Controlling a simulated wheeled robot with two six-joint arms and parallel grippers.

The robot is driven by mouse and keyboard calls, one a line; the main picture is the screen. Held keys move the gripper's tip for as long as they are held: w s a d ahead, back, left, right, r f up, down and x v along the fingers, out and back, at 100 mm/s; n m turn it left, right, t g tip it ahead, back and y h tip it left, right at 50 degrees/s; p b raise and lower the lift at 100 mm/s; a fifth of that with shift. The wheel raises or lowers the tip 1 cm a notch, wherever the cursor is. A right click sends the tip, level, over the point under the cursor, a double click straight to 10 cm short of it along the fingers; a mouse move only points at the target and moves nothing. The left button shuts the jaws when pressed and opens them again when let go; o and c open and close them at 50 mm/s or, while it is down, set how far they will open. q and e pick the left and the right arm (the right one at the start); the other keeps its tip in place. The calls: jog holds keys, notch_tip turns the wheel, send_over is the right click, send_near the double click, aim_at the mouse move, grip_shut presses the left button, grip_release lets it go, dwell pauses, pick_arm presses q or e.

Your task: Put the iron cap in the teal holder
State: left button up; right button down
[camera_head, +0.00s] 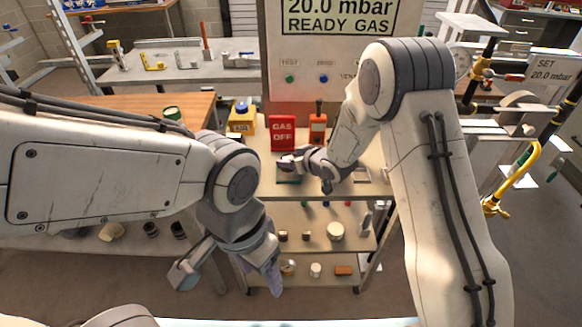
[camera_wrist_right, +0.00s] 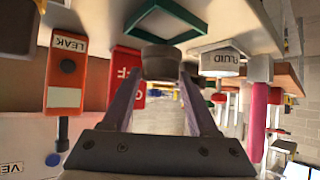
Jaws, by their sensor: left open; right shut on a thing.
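My right gripper (camera_head: 282,162) is over the upper shelf in front of the red sign. The right wrist view, which is upside down, shows its fingers shut on the iron cap (camera_wrist_right: 163,58), a short dark grey-brown cylinder. The teal holder (camera_wrist_right: 162,14), a square green-teal frame, lies on the shelf close to the cap. In the head view the teal holder (camera_head: 288,181) shows just below the right gripper, partly covered by it. The cap looks apart from the holder, above it. My left gripper (camera_head: 228,274) is open and empty, low in front of the lower shelves.
A red GAS OFF sign (camera_head: 283,133), an orange leak detector (camera_head: 318,130) and a yellow fluid container (camera_head: 242,120) stand behind the holder. Lower shelves hold several small parts, including a pale cylinder (camera_head: 335,231). A wooden table (camera_head: 150,105) is at left.

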jog(key=shift+f, duration=1.65)
jog(key=shift+f, duration=0.15)
jog(key=shift+c, duration=0.8)
grip_release()
